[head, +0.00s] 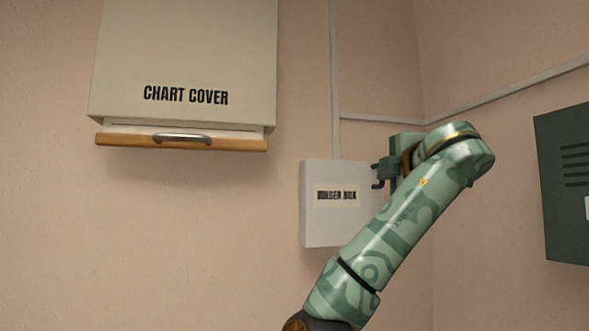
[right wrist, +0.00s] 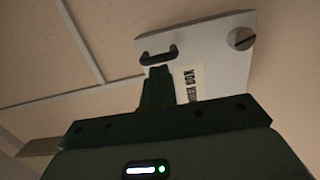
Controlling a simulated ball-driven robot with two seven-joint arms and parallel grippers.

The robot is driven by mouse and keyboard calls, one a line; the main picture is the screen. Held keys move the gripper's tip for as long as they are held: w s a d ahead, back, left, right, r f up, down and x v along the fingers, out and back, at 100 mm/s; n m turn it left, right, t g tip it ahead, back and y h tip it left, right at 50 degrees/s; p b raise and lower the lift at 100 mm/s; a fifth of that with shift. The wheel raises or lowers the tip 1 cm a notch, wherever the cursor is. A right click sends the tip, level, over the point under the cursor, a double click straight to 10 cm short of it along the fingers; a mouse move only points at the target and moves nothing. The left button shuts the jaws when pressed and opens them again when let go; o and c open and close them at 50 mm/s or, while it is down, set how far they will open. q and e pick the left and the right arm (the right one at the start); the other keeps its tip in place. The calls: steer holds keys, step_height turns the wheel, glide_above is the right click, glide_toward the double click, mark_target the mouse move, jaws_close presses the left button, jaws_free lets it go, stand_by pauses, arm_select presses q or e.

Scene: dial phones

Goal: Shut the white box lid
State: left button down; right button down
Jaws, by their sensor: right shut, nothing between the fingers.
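The white box (head: 318,219) hangs on the pink wall and has a label on its front, too blurred to read fully. It also shows in the right wrist view (right wrist: 215,65), with a dark handle (right wrist: 158,54) near one edge and a round slotted fastener (right wrist: 241,38) at a corner. My right gripper (head: 386,168) is at the box's right edge, its arm hiding part of that side. In the right wrist view its fingers (right wrist: 158,75) are together and empty, with tips close to the handle. I cannot tell whether they touch it or how far the lid is open. My left gripper is out of view.
A large cream chart cover (head: 185,60) with a wooden bottom bar (head: 120,140) and metal handle hangs at the upper left. A dark green vented panel (head: 565,225) is at the right. Grey conduit (head: 335,80) runs along the wall. The wall below the chart cover is clear.

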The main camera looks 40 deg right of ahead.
steer(key=shift+w+d+n+t+y, duration=0.15)
steer(key=shift+d+n+t+y, duration=0.15)
steer(key=shift+d+n+y, duration=0.3)
stand_by(0.4)
